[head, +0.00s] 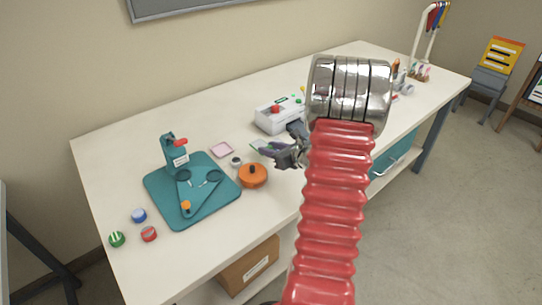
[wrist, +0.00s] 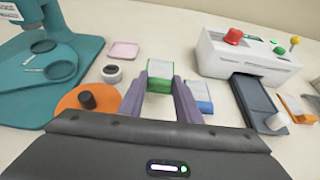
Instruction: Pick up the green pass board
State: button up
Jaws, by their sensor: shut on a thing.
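The green pass board (wrist: 161,69) is a small block with green sides and a pale face, seen between my fingertips in the wrist view. My gripper (wrist: 160,86) is shut on it, one purple-grey finger on each side. In the head view my gripper (head: 265,149) is over the middle of the table, and only a thin green edge of the board (head: 255,145) shows past the fingers. I cannot tell whether the board touches the table.
An orange disc with a dark knob (wrist: 73,103), a small white round pot (wrist: 111,75) and a pink square (wrist: 124,50) lie left of my gripper. A blue piece (wrist: 199,106) is close on the right. The white laminator (wrist: 222,59) with its grey strip stands farther right. A teal stand (head: 160,198) is at left.

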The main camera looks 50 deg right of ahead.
notch_tip(320, 180, up, 6)
jog(key=shift+f, duration=0.15)
jog(key=shift+s, duration=0.1)
dwell(0.6)
